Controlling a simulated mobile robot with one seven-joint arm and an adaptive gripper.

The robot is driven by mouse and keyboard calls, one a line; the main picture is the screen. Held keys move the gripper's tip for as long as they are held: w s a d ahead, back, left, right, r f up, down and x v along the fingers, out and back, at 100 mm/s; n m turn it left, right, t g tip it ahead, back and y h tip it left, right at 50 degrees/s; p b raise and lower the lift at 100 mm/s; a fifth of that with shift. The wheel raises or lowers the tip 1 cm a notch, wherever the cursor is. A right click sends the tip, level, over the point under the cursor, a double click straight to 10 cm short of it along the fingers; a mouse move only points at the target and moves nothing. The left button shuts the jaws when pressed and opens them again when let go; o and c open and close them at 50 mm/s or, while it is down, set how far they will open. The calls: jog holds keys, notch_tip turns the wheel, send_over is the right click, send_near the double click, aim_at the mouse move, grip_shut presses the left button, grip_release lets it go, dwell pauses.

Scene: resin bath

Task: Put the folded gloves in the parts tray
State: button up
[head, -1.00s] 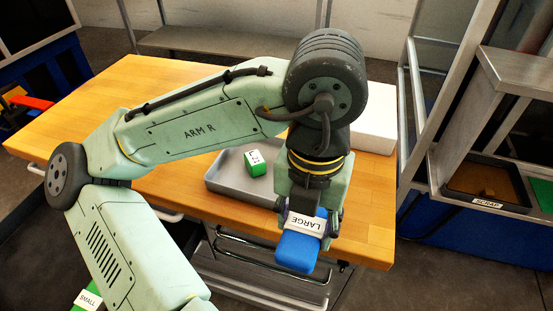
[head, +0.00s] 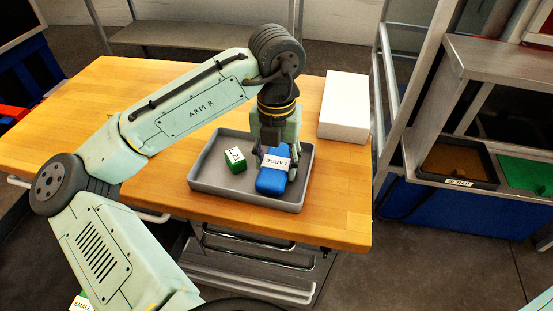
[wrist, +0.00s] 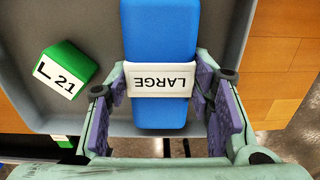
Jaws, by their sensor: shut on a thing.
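The folded gloves are a blue bundle (head: 271,181) with a white band marked LARGE. In the head view they are over the right part of the grey parts tray (head: 215,189), within its rim. I cannot tell whether they touch the tray floor. My gripper (wrist: 158,92) is shut on the gloves, one purple-padded finger at each side of the band. The gloves (wrist: 160,30) fill the middle of the wrist view, with the tray (wrist: 93,20) beneath them. The fingers hide part of the bundle's sides.
A green block (head: 235,159) with a white label reading L 21 sits in the tray, left of the gloves. A white box (head: 344,105) stands on the wooden table (head: 335,215) at the back right. A dark SCRAP tray (head: 458,182) is on the bench at right.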

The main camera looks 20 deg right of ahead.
aim_at(277, 163)
jog(key=shift+f, duration=0.3)
jog(key=shift+f, duration=0.15)
jog(key=o, duration=1.2)
jog(key=shift+c, duration=0.2)
notch_tip(277, 163, up, 12)
